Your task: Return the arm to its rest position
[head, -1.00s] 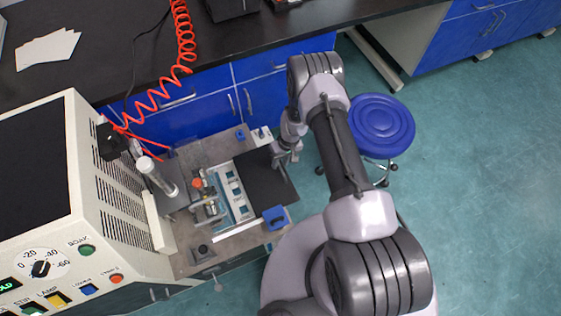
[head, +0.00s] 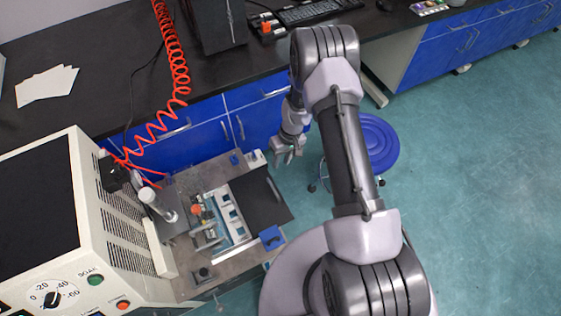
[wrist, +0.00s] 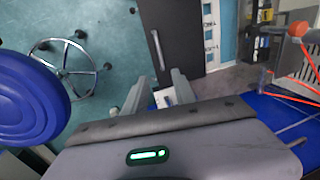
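My gripper (head: 285,160) hangs beyond the top right corner of a black panel (head: 258,203) on the rheometer's bench plate, apart from it. In the wrist view my gripper (wrist: 158,92) has two grey fingers spread apart with nothing held between them. The black panel (wrist: 172,28) with its slim metal handle (wrist: 158,50) lies past the fingertips. My arm reaches up and bends over at the elbow in the head view.
A blue round stool (head: 372,148) stands close right of my gripper, partly hidden by my arm. The dark bench (head: 110,75) with blue drawers lies behind. The cream instrument (head: 75,215) stands left. The floor at right is clear.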

